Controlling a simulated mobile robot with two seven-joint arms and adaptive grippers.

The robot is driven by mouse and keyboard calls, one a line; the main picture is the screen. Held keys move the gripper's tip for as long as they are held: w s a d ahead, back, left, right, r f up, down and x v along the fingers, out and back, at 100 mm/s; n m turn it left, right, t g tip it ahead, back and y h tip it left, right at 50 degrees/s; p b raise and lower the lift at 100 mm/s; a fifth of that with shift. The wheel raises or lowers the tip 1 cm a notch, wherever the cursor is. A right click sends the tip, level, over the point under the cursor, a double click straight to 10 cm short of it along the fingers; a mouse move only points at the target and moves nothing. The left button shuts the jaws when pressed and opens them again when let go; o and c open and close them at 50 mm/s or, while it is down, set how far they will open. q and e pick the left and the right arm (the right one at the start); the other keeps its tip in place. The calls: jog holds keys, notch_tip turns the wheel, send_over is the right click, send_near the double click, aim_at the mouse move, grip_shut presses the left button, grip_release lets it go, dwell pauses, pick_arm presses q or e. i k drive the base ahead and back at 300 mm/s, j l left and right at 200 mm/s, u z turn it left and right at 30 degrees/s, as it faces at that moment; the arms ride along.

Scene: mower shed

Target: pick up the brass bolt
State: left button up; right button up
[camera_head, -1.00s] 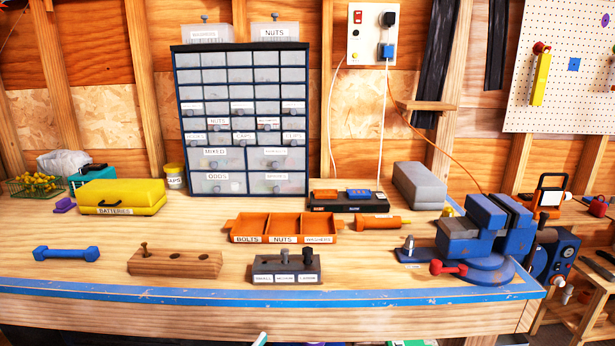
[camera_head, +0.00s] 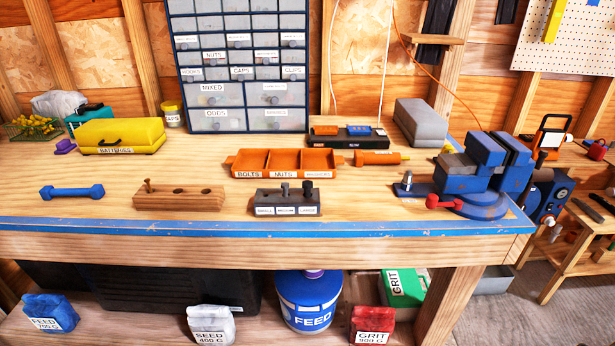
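A brownish, brass-like bolt (camera_head: 148,187) stands upright in the left hole of a wooden block (camera_head: 180,203). The block lies near the front edge of the bench, left of the middle, and its other holes look empty. The bolt's head and upper shank show above the block; its lower end is hidden. A silver-grey bolt (camera_head: 407,181) stands upright on a blue plate near the vise. Neither of my grippers is in view.
An orange tray (camera_head: 233,172) labelled bolts, nuts and washers lies behind a grey block with several pegs (camera_head: 288,209). A blue dumbbell-shaped piece (camera_head: 71,192) lies left of the wooden block. The blue vise (camera_head: 480,183) stands right. Bare bench surrounds the wooden block.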

aim_at(147, 181)
jog(key=l+u, duration=0.1)
jog(key=u, duration=0.9)
